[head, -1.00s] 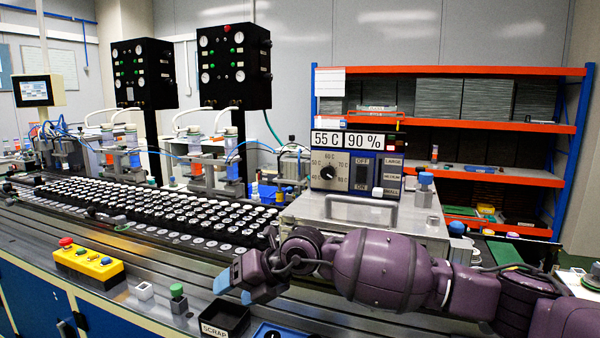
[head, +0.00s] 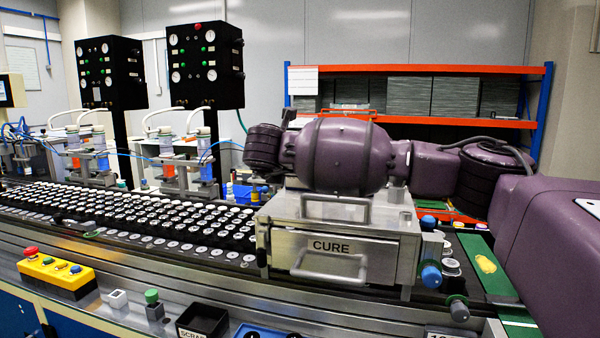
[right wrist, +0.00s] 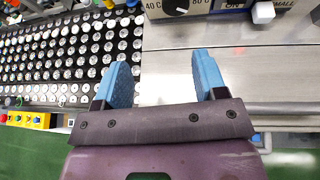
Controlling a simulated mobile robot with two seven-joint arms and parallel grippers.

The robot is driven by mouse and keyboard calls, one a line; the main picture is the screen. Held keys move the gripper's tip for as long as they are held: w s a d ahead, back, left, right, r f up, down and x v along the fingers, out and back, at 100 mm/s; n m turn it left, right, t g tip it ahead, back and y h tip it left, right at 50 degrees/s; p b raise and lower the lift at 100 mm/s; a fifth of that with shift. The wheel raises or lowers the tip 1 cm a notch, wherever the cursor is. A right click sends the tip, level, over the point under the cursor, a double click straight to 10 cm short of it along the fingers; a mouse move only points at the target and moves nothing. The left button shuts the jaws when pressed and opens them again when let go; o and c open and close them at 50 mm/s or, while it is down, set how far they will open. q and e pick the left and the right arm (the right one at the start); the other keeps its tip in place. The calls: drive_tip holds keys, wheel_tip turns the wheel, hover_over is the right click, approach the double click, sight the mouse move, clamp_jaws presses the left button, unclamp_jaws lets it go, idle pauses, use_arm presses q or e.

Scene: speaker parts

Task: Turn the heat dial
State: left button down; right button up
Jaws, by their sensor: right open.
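The heat dial (right wrist: 176,5) is a dark round knob at the top edge of the right wrist view, with 40 C and 80 printed beside it. Only its lower part shows there. My right gripper (right wrist: 160,62) is open and empty, with blue fingers spread above the flat metal top of the CURE unit. The dial is ahead of the fingertips, apart from them. In the head view my purple arm hides the dial and its control panel, and the fingers do not show. My left gripper is not in view.
The CURE unit (head: 335,248) has a handled front drawer. Rows of capped parts (head: 130,215) fill the conveyor to the left. A yellow button box (head: 55,272) and a black scrap tray (head: 203,322) are in front.

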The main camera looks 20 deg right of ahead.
drive_tip(key=shift+m+h, duration=0.7)
drive_tip(key=shift+h, duration=0.1)
drive_tip(key=x, duration=0.3)
drive_tip(key=d+x, duration=0.1)
drive_tip(key=x, duration=0.7)
drive_tip(key=shift+s+d+r, duration=0.2)
drive_tip(key=shift+r, duration=0.15)
drive_tip(key=shift+c, duration=0.3)
drive_tip(key=c, duration=0.9)
drive_tip(key=shift+o, duration=0.2)
drive_tip(key=shift+b, duration=0.3)
